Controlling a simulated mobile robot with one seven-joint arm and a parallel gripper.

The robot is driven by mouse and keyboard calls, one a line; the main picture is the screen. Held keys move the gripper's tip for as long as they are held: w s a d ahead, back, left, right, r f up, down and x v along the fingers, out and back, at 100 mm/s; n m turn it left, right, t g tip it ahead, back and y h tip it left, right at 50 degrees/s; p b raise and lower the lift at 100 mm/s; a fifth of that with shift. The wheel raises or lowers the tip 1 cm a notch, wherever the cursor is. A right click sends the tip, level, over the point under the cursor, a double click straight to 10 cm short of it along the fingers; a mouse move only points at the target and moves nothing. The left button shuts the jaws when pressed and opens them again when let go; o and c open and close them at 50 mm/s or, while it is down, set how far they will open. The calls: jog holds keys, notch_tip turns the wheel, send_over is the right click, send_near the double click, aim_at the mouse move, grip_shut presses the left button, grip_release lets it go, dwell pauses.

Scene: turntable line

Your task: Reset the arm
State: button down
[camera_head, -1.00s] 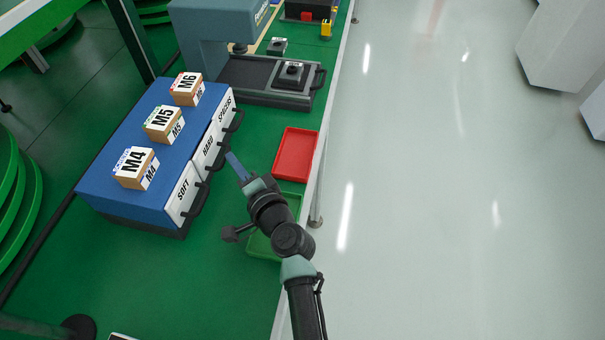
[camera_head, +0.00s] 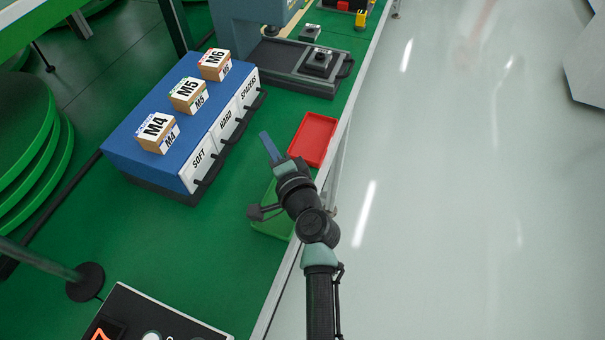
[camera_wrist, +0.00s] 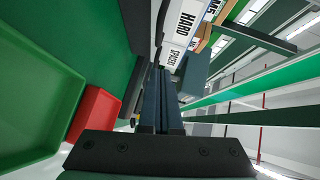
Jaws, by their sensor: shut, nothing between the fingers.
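My gripper (camera_head: 266,140) is in the head view, at the end of my black arm over the right edge of the green bench. It points up and to the left, beside the drawer unit and left of the red tray. In the wrist view my gripper (camera_wrist: 164,80) shows two long dark fingers lying together with nothing between them. The blue drawer unit (camera_head: 140,138) has drawers labelled SOFT, HARD and SPACERS. The red tray (camera_head: 313,140) is just right of the fingertips. The green tray (camera_head: 268,226) is partly hidden under my arm.
Boxes labelled M4 (camera_head: 157,133), M5 (camera_head: 189,95) and M6 (camera_head: 214,65) stand on the drawer unit. A grey press (camera_head: 300,75) stands behind. A black panel (camera_head: 130,318) is at the lower front. Green discs (camera_head: 40,150) are stacked at left. Floor at right is clear.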

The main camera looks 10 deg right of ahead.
jog(key=v, duration=0.8)
jog(key=shift+s, duration=0.4)
jog(key=w+a+r+n+t+p, duration=0.25)
jog(key=r+n, duration=0.25)
jog(key=r, duration=1.4)
jog(key=w+a+r+n+t+p, duration=0.1)
jog(key=a+r+n+t+p, duration=0.25)
jog(key=r, duration=1.65)
jog(key=s+r+n+t+h+p, duration=0.1)
jog(key=s+r, duration=0.5)
jog(key=r, duration=0.7)
jog(key=s+r+n+t+h+p, duration=0.2)
jog(key=s+r+n+t+p, duration=0.2)
jog(key=r, duration=0.9)
jog(key=s, duration=0.3)
jog(key=shift+s+r, duration=0.25)
jog(key=shift+r, duration=0.15)
jog(key=shift+w+f+n, duration=0.1)
jog(key=shift+f+n, duration=0.05)
jog(key=shift+n, duration=0.1)
